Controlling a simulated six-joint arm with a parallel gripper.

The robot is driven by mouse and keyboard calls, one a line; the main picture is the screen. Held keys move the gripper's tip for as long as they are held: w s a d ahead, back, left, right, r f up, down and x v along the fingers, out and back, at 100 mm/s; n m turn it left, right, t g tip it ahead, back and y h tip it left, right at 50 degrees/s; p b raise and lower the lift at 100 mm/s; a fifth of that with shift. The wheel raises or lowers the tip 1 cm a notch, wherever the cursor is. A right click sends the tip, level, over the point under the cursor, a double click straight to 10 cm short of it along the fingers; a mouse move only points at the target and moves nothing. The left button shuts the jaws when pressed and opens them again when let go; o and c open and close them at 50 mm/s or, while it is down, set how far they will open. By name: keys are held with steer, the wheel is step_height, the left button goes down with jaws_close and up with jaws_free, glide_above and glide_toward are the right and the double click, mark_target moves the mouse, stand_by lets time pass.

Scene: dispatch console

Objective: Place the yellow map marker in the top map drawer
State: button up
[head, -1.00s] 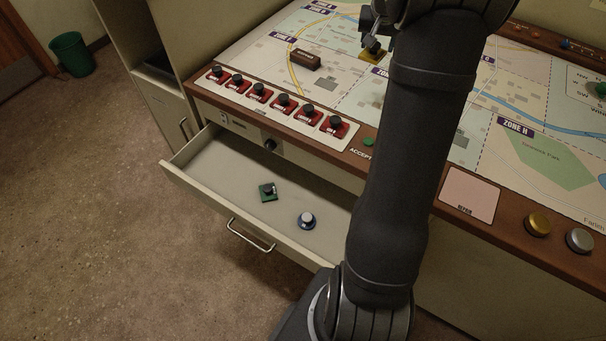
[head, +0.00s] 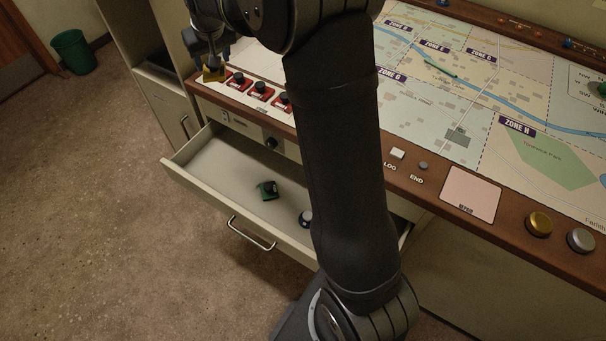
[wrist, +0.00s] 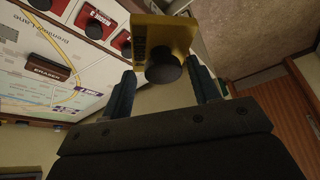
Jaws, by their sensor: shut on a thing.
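My gripper (head: 212,62) is shut on the yellow map marker (head: 213,74) and holds it at the left end of the console, close to the row of red markers. In the wrist view the yellow marker (wrist: 163,40) shows its yellow plate and a dark round knob between the fingers (wrist: 164,85). The top map drawer (head: 228,172) is pulled open below the console's front edge. The marker is up and to the left of the drawer's middle in the head view. My arm hides the drawer's right part.
Red markers (head: 259,89) line the console's edge. The drawer's left half is bare.

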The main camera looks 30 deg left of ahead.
steer(key=s+a, duration=0.2)
steer(key=s, duration=0.1)
glide_above(232, 167)
steer(key=d, duration=0.2)
step_height(232, 167, down, 32)
steer(key=r, duration=0.1)
steer(key=shift+n, duration=0.4)
steer(key=shift+s+a+f, duration=0.1)
steer(key=shift+s+f, duration=0.05)
steer(key=shift+f, duration=1.8)
steer(key=shift+s+a+f, duration=0.1)
steer(key=shift+f, duration=1.85)
steer(key=shift+s+f, duration=0.15)
steer(key=shift+f, duration=1.8)
steer(key=shift+f, duration=0.1)
steer(key=o, duration=1)
steer(key=shift+r, duration=0.4)
steer(key=v, duration=1.1)
steer(key=shift+d+r, duration=0.15)
steer(key=shift+d, duration=0.2)
